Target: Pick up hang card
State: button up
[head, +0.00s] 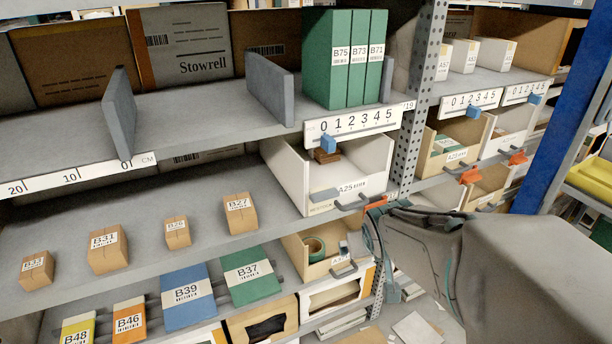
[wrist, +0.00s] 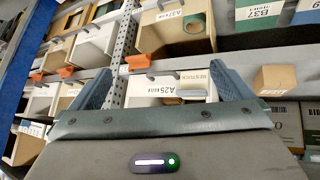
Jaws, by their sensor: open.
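Several coloured labelled cards sit in a row at the lower left of the head view: green B37 (head: 251,285), blue B39 (head: 188,310), orange B46 (head: 129,328) and yellow B48 (head: 77,330). Grey pegs show beside them. I cannot tell which one is meant by the hang card. My gripper (head: 383,245) is right of these cards, near the front of the white bin A25 (head: 290,180). In the wrist view, which is upside down, my gripper (wrist: 165,88) has its fingers wide apart with nothing between them. Green B37 (wrist: 259,16) shows at the top right.
Small brown boxes such as B27 (head: 241,217) and B31 (head: 108,252) stand on the middle shelf (head: 140,275). An open bin with a green roll (head: 315,249) sits below A25. A perforated rack post (head: 410,130) rises beside my arm. Green binders (head: 345,60) stand above.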

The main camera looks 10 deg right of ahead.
jog(key=w+d+f+n+t+b, duration=0.1)
jog(key=w+d+f+t+b, duration=0.2)
jog(key=w, duration=0.5)
jog(key=n+t+y+b, duration=0.2)
jog(key=t+y+b, duration=0.1)
jog(key=t+y, duration=0.3)
send_near(327, 196)
jog(key=w, duration=0.2)
jog(key=w+a+g+y, duration=0.1)
jog(key=w, duration=0.1)
jog(key=shift+f+n, duration=0.25)
jog(key=shift+n, duration=0.05)
jog(key=shift+r+x, duration=0.1)
jog(key=shift+x, duration=1.4)
jog(key=shift+r+x, duration=0.15)
jog(key=shift+x, duration=1.35)
jog(key=shift+w+d, duration=0.1)
jog(key=shift+d, duration=0.1)
jog(key=c, duration=1)
